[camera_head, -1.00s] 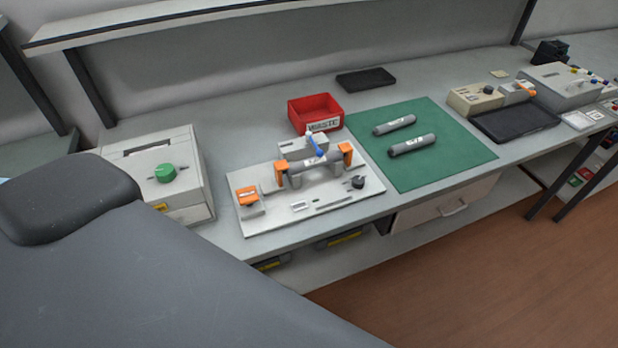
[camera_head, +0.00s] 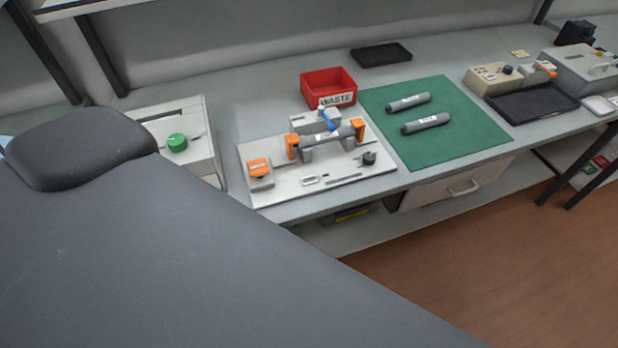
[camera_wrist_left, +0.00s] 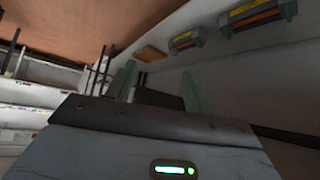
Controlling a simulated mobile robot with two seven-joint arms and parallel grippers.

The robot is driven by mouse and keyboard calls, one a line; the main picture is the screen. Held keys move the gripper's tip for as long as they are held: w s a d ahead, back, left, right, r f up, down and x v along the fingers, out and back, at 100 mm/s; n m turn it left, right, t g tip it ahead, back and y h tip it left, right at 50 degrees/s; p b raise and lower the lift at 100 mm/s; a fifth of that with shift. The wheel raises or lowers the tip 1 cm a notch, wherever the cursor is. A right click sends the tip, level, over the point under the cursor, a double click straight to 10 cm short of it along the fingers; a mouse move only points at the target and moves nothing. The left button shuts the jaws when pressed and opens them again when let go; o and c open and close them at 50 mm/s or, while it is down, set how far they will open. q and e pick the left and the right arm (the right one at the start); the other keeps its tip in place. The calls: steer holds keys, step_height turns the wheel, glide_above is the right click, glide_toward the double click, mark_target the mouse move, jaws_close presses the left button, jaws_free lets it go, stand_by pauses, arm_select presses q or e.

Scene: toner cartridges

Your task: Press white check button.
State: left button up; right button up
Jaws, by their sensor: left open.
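A light grey fixture plate (camera_head: 285,190) lies at the bench's front edge in the head view. A grey cartridge (camera_head: 327,138) rests across its supports between orange clamps, with a blue lever above. A small white piece (camera_head: 310,181) sits at the plate's front; I cannot tell whether it is the white check button. A dark knob (camera_head: 368,159) is at the plate's right. My left gripper (camera_wrist_left: 157,82) shows in the left wrist view with two greenish fingers apart and nothing between them. It is not visible in the head view. My right gripper is not in view.
A grey box with a green knob (camera_head: 177,142) stands left of the plate. A red waste bin (camera_head: 330,88) is behind it. A green mat (camera_head: 474,134) with two grey cartridges lies to the right. A large dark grey shape covers the lower left.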

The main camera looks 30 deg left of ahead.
arm_select(q)
jaws_close()
stand_by(1.6)
